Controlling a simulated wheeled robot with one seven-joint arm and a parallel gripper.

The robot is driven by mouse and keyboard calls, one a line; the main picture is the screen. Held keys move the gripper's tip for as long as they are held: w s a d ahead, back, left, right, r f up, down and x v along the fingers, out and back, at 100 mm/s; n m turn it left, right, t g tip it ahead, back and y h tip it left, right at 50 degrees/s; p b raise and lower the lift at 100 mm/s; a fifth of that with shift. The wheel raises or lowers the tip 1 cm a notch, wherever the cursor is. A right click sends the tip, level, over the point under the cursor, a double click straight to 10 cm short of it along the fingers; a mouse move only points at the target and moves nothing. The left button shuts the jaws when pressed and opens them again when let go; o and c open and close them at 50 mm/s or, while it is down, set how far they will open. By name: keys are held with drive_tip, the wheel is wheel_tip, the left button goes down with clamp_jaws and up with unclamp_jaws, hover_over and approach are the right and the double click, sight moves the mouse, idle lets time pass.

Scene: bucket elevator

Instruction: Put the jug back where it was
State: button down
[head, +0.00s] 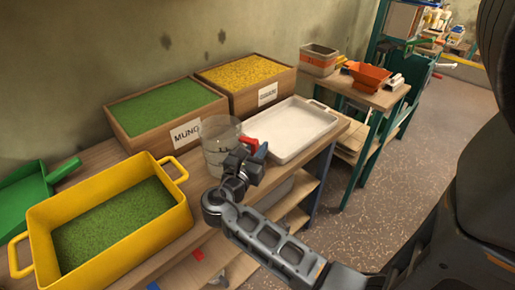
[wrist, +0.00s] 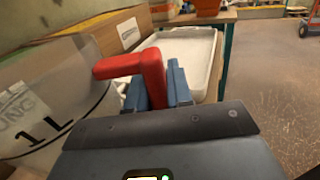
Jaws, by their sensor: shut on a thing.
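The clear jug (head: 216,133) with a red handle (head: 249,141) is on or just above the wooden bench, in front of the MUNG box; I cannot tell whether its base touches. In the wrist view the jug's clear wall (wrist: 50,120) with a "1 L" mark fills the left side. My gripper (head: 255,152) is shut on the red handle, its blue fingers around it; the handle (wrist: 140,72) shows between the fingers in the wrist view. The jug looks about upright and empty.
A box of green grain labelled MUNG (head: 165,118) and a box of yellow grain (head: 248,82) stand behind. A white tray (head: 290,128) is right of the jug. A yellow tray (head: 175,222) with green grain is left. A green scoop (head: 30,187) lies at far left.

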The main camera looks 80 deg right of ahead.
drive_tip(key=shift+f, duration=0.1)
drive_tip(key=c, duration=1)
unclamp_jaws()
drive_tip(key=a, duration=0.4)
drive_tip(key=w+a+b, duration=0.1)
drive_tip(key=a, duration=0.3)
drive_tip(key=w+a, duration=0.1)
drive_tip(key=a, duration=0.2)
drive_tip(key=shift+a, duration=0.4)
